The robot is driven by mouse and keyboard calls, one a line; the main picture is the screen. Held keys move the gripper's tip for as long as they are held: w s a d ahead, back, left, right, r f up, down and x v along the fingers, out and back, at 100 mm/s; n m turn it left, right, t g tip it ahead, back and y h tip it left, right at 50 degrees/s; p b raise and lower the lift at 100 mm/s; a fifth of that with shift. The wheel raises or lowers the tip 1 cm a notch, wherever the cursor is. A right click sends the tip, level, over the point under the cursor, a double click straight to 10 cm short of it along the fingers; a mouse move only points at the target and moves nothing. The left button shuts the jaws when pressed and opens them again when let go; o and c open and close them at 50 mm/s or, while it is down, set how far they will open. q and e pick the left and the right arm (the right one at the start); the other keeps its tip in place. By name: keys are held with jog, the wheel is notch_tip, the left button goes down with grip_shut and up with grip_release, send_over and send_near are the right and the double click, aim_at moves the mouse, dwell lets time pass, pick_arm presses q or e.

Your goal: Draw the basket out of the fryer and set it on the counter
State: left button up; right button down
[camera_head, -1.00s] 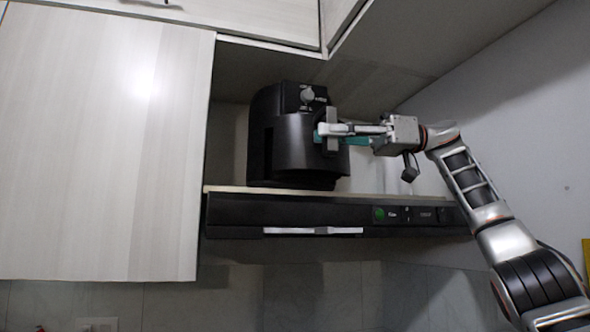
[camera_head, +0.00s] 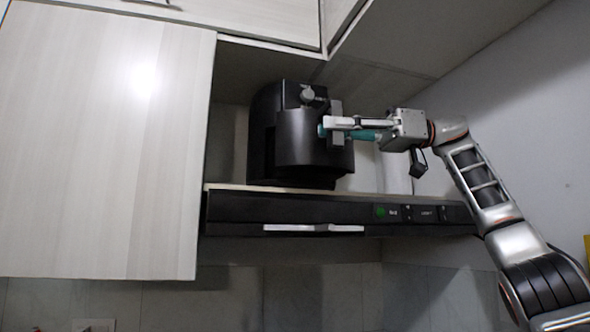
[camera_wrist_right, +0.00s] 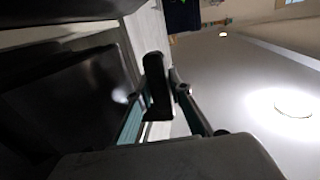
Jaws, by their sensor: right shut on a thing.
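The black fryer (camera_head: 262,135) stands on a shelf inside an open cupboard, with a grey knob at its top front. Its basket (camera_head: 308,145) has a black rounded front that sticks out a little from the body. My right gripper (camera_head: 330,128) is shut on the basket's upright handle (camera_head: 336,112). In the right wrist view the handle (camera_wrist_right: 157,85) stands between the two fingers, and a dark glossy surface is at left. The inside of the basket is hidden. My left gripper is not in view.
The shelf edge (camera_head: 235,188) runs above a black panel (camera_head: 300,212) with a green mark and a silver strip. A pale cupboard door (camera_head: 100,150) is at left. A wall is close on the right, behind my right arm.

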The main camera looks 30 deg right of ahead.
jog(key=shift+s+a+b, duration=0.15)
jog(key=shift+s+b, duration=0.25)
jog(key=shift+s, duration=0.95)
jog(key=shift+s+a+b, duration=0.15)
jog(key=shift+s+b, duration=0.05)
jog(key=shift+b, duration=0.2)
jog(key=shift+s+a+b, duration=0.15)
jog(key=shift+s+b, duration=0.1)
jog(key=shift+s, duration=0.45)
jog(key=shift+s+a+b, duration=0.15)
jog(key=shift+s+b, duration=0.05)
jog(key=shift+s, duration=0.6)
jog(key=shift+s+a, duration=0.25)
jog(key=shift+s, duration=0.7)
jog(key=shift+s+a, duration=0.25)
jog(key=shift+s, duration=0.7)
